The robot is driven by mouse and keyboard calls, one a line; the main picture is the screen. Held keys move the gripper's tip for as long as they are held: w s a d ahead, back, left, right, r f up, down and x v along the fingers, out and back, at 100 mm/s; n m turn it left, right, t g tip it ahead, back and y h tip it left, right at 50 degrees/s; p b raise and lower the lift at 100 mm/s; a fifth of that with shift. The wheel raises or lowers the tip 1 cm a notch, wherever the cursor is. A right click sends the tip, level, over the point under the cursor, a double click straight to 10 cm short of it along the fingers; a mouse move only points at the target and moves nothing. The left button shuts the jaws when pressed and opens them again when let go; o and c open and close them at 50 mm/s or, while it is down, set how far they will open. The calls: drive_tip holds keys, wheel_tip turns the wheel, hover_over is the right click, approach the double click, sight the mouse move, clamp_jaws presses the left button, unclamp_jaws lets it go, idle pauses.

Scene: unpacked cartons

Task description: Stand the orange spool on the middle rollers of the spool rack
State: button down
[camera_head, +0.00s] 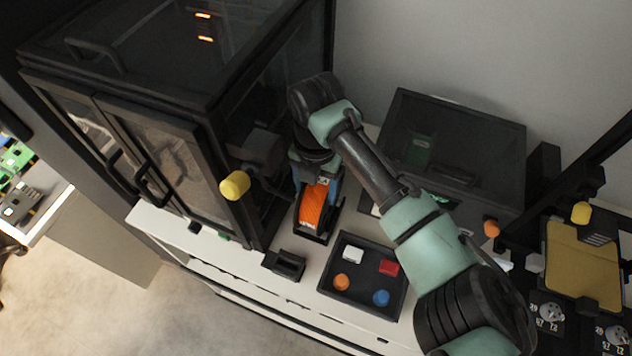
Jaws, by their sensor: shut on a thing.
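The orange spool (314,207) is below my wrist, between the fingers of my gripper (318,188), which is shut on it. The spool is at a black open-topped holder (325,237) on the white bench, which looks like the spool rack. The spool appears upright, low within the holder's outline. My wrist hides its upper part and the holder's far end. The rollers are hidden, so I cannot tell whether the spool touches them or which ones it is over.
A black enclosure (228,130) with a yellow knob (234,185) stands close on the left. A black tray (340,302) with several small coloured pieces lies in front. A small black block (284,264) is beside it. A dark open case (452,140) stands behind right.

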drive_tip(key=shift+f, duration=0.15)
drive_tip(key=shift+c, duration=0.2)
unclamp_jaws()
drive_tip(key=shift+f+b, duration=0.1)
drive_tip(key=shift+b, duration=0.2)
wheel_tip(320, 180, up, 13)
drive_tip(key=b, duration=0.3)
drive_tip(key=shift+s+a+b, duration=0.2)
drive_tip(key=shift+a+b, duration=0.1)
drive_tip(key=shift+b, duration=0.05)
